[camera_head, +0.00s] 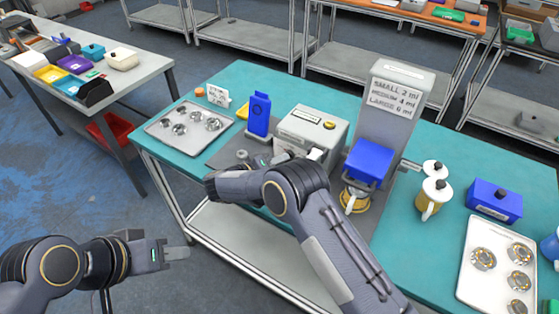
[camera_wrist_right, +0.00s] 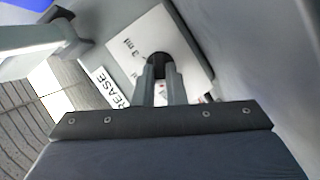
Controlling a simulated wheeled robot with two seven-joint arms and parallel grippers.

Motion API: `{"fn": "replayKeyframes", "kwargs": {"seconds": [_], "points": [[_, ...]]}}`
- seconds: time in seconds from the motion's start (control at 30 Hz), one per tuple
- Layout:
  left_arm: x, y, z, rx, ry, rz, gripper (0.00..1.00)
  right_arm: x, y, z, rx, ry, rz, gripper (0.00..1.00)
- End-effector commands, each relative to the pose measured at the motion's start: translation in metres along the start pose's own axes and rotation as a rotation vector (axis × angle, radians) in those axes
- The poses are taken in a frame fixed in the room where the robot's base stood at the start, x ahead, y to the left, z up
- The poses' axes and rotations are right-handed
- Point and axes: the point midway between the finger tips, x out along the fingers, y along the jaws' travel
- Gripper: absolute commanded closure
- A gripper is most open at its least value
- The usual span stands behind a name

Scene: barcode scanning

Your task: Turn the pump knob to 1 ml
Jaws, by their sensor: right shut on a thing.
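My right gripper (camera_wrist_right: 161,84) shows in the right wrist view, its two fingers shut on the black pump knob (camera_wrist_right: 158,62). The knob sits on a white dial plate (camera_wrist_right: 184,35) where a "3 ml" mark can be read; the other marks and the pointer are hidden or too small. A label ending in "REASE" (camera_wrist_right: 110,88) lies beside the plate. In the head view my own right arm hides the right gripper and the knob. My left gripper (camera_head: 178,254) hangs empty in front of the table at the lower left; its finger gap is unclear.
A grey column carries a sign (camera_head: 396,89) reading small 2 ml, medium 4 ml, large 6 ml. A blue block (camera_head: 370,158), a grey box (camera_head: 309,128), white-lidded jugs (camera_head: 433,196) and a parts tray (camera_head: 189,130) crowd the teal table (camera_head: 290,80).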

Motion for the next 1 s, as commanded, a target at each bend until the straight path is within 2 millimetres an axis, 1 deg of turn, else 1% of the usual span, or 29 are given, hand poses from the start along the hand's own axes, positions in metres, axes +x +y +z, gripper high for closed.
{"fn": "replayKeyframes", "kwargs": {"seconds": [0.07,0.1,0.23,0.47,0.57,0.67,0.9,1.0], "points": [[0.0,0.0,0.0,0.0,0.0,0.0,0.64,0.0,0.0,0.0,-0.002,0.002,-0.001,1.0],[0.0,0.0,0.0,0.0,0.0,0.0,0.64,0.0,0.0,0.0,-0.002,0.002,-0.001,0.85],[0.0,0.0,0.0,0.0,0.0,0.0,0.64,0.0,0.0,0.0,-0.001,0.002,-0.001,0.68],[0.0,0.0,0.0,0.0,0.0,0.0,0.64,0.0,0.0,0.0,0.0,0.001,0.0,0.67],[0.001,-0.001,0.001,0.0,0.0,0.0,0.64,-0.003,-0.001,0.0,0.0,0.002,-0.001,0.67],[0.006,-0.003,0.003,0.0,0.0,0.0,0.64,-0.014,-0.002,0.0,0.001,0.004,-0.003,0.67],[0.018,-0.008,0.009,0.0,0.0,0.0,0.64,-0.055,-0.003,0.001,0.001,0.004,-0.002,0.67],[0.02,-0.009,0.01,0.0,0.0,0.0,0.64,-0.068,-0.002,0.0,0.001,0.003,-0.002,0.67]]}}
